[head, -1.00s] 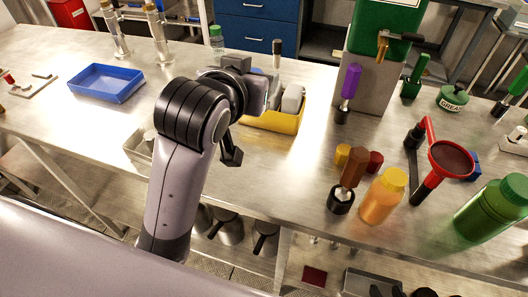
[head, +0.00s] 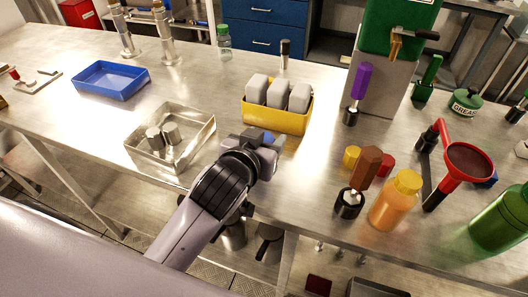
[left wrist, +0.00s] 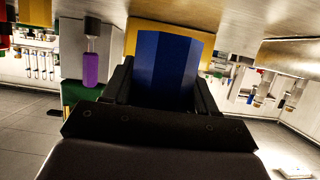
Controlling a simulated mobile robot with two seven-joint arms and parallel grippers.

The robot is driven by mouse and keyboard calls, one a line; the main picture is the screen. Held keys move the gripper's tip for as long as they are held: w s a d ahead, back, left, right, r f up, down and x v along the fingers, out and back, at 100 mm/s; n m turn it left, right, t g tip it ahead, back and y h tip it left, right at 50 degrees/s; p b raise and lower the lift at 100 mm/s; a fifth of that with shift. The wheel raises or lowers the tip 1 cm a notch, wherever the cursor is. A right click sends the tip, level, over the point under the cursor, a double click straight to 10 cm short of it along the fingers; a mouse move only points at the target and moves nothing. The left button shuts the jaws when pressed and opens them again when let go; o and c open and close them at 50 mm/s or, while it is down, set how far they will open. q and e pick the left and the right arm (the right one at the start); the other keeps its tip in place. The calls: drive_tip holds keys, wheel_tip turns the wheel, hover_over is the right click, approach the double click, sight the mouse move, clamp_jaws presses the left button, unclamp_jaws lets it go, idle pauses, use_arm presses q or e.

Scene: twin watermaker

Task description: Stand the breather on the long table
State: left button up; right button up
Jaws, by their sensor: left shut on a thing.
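The breather appears as a blue, flat-faced block (left wrist: 168,70) in the left wrist view, between the two dark fingers of my left gripper (left wrist: 168,92). In the head view my left gripper (head: 268,150) is over the front half of the long table (head: 225,180), in front of the yellow bin. Only a small blue patch of the breather (head: 277,138) shows there beyond the gripper. Its lower end and any contact with the tabletop are hidden. My right gripper is not in view.
A yellow bin (head: 272,121) with grey blocks stands just behind my gripper. A clear tray (head: 190,150) with metal pieces is to the left. A brown-topped tool (head: 366,168), an orange bottle (head: 396,200) and a red funnel (head: 468,163) stand right. Bare tabletop lies between.

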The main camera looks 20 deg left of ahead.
use_arm(q)
drive_tip(key=shift+f, duration=1.7)
drive_tip(key=shift+f, duration=0.15)
drive_tip(key=o, duration=1.1)
